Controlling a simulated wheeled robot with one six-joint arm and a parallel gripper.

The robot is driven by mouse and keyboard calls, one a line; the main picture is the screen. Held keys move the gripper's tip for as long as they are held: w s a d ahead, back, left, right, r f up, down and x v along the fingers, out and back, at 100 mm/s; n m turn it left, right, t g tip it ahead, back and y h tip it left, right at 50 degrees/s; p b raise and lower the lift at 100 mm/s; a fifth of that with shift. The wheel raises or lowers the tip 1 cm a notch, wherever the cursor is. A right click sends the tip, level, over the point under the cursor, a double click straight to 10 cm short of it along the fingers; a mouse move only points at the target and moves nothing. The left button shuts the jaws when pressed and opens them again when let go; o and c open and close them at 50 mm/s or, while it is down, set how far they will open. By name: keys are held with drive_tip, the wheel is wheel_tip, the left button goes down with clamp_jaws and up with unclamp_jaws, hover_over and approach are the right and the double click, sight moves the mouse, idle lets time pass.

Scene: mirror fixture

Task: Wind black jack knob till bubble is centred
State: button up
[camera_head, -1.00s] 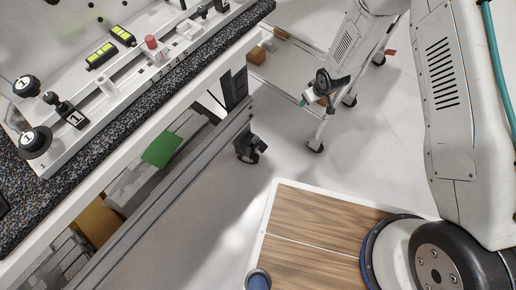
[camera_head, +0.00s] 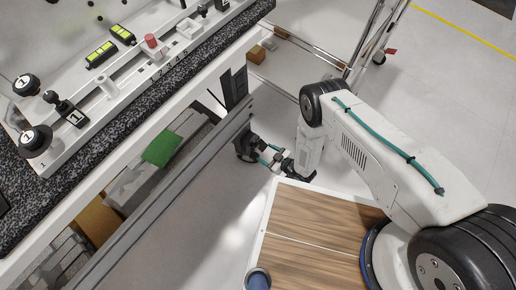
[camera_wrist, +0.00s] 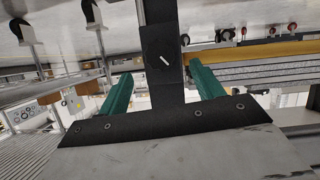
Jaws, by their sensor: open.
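The speckled bench top (camera_head: 120,133) has a pale front edge and a grey beam below it, close to my gripper. A wheeled metal cart (camera_head: 318,45) stands behind my arm. Open floor is at right.

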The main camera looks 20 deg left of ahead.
sight(257, 148)
drive_tip(key=x, duration=0.6)
drive_tip(key=shift+f, duration=0.1)
drive_tip(key=c, duration=1)
